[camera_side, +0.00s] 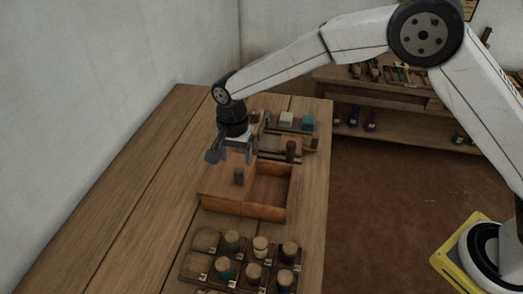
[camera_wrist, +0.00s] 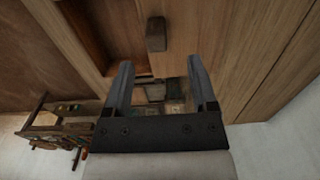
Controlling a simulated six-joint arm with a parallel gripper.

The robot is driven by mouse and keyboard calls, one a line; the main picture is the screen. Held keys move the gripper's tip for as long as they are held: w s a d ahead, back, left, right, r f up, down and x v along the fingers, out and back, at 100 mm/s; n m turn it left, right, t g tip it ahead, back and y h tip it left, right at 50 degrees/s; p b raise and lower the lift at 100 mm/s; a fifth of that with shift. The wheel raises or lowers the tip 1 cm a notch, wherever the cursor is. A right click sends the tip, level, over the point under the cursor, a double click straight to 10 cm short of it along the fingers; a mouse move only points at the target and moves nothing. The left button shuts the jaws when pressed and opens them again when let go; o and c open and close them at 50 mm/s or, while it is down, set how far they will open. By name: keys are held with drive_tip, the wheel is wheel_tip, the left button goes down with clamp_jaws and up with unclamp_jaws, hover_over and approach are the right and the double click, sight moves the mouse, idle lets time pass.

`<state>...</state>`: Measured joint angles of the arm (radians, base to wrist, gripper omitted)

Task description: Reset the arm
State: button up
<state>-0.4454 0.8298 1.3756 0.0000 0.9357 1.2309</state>
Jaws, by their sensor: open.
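My gripper (camera_side: 231,155) hangs from my arm above the wooden table (camera_side: 125,190), close over the wooden box. In the wrist view its two fingers (camera_wrist: 160,82) are spread with nothing between them. The wooden box (camera_side: 240,206) has a lid (camera_side: 218,181) with a dark knob (camera_side: 239,176) over its left part. The right part of the box is uncovered and looks empty. The knob also shows in the wrist view (camera_wrist: 156,34), just beyond the fingertips and apart from them.
A rack (camera_side: 222,260) of several stoppered jars stands in front of the box. Behind the box is a tray area with a white block (camera_side: 286,118) and a teal block (camera_side: 308,122). A shelf (camera_side: 400,117) stands beyond the floor. The table's left side is clear.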

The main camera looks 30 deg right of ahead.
drive_tip(key=shift+s+d+r, duration=0.1)
drive_tip(key=shift+d+r, duration=0.05)
drive_tip(key=shift+d, duration=0.3)
drive_tip(key=s+d+r+n+t, duration=0.1)
drive_tip(key=s+d+n, duration=0.3)
drive_tip(key=s+d, duration=0.6)
drive_tip(key=s+d+r+n+t, duration=0.1)
drive_tip(key=s+d+n, duration=0.4)
drive_tip(key=s+d, duration=0.6)
drive_tip(key=shift+d+r+t, duration=0.3)
drive_tip(key=shift+d+r, duration=0.45)
drive_tip(key=shift+d, duration=0.05)
